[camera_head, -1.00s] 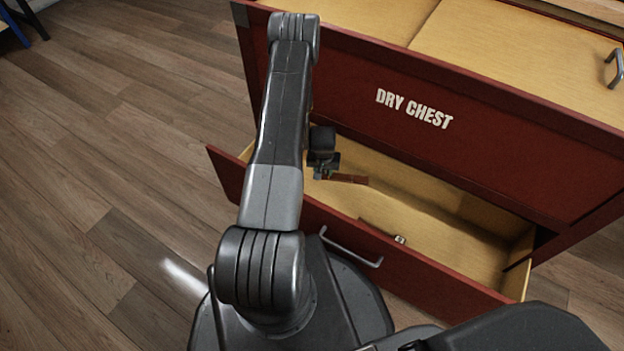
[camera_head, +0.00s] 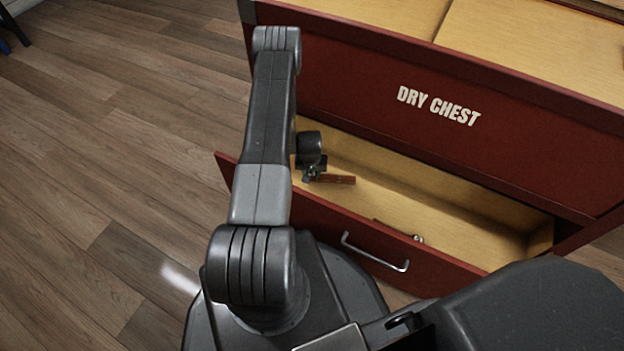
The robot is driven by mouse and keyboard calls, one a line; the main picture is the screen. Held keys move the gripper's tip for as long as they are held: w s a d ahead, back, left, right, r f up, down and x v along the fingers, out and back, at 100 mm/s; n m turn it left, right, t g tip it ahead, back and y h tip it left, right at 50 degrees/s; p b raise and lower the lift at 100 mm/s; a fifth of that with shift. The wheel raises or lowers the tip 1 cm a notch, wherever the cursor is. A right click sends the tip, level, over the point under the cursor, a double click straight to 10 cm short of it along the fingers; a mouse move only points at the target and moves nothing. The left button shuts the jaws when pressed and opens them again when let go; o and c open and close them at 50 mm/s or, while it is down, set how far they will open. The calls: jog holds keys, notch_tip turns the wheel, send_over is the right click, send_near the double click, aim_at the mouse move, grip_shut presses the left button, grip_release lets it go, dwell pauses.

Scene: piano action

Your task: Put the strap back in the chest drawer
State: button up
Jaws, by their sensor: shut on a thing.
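The red chest marked DRY CHEST (camera_head: 340,75) has its drawer (camera_head: 490,232) pulled open, showing a pale wooden inside. My gripper (camera_head: 314,176) is over the left part of the open drawer, partly hidden behind my arm. It is shut on a flat reddish-brown strap (camera_head: 336,180), whose free end points right. I cannot tell whether the strap touches the drawer floor.
A small item with a metal end (camera_head: 417,238) lies in the drawer near its front wall, partly hidden. The drawer's right part looks bare. A metal handle (camera_head: 375,257) sticks out from the drawer front. Wooden floor (camera_head: 100,150) is clear at left.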

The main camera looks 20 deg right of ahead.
jog(key=shift+f+b, duration=0.5)
jog(key=shift+f, duration=1.15)
jog(key=shift+f, duration=0.15)
jog(key=o, duration=1.1)
jog(key=shift+c, duration=0.2)
notch_tip(320, 180, up, 12)
jog(key=s+p, duration=0.1)
jog(key=p, duration=0.2)
jog(key=shift+s+a+p, duration=0.35)
jog(key=shift+a, duration=0.05)
